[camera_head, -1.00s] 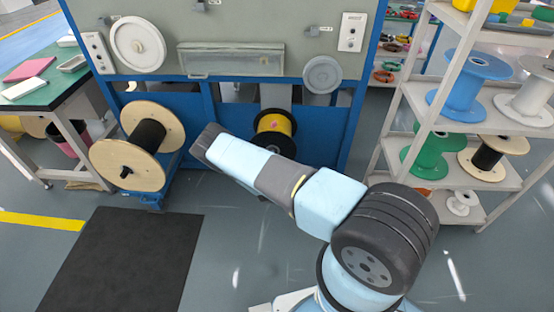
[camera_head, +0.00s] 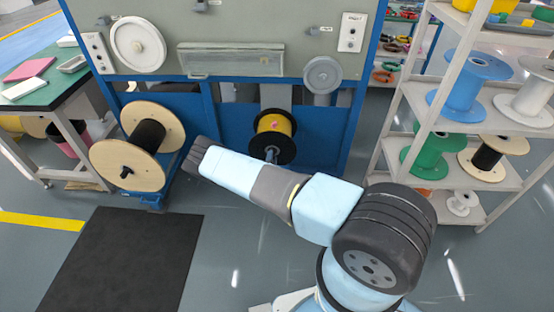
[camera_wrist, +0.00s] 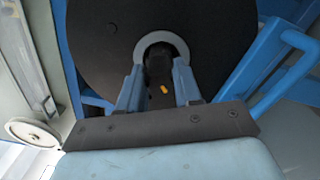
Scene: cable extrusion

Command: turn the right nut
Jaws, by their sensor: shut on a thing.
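The right nut (camera_wrist: 160,70) is a dark knob with an orange mark, at the centre of a black round flange (camera_wrist: 210,35) in the wrist view. My gripper (camera_wrist: 158,82) is shut on it, with one blue-grey finger on each side and a grey ring behind them. In the head view, the black-flanged spool of yellow cable (camera_head: 273,125) stands low in the machine's middle. A small part of my gripper (camera_head: 271,155) shows in front of its flange; my arm hides the rest, and the nut is not clear there.
A wooden-flanged spool of black cable (camera_head: 148,132) stands to the left. Blue machine frame (camera_wrist: 262,75) lies close on the right in the wrist view. A shelf of spools (camera_head: 440,115) stands at the right. A dark mat (camera_head: 120,260) lies on the clear floor.

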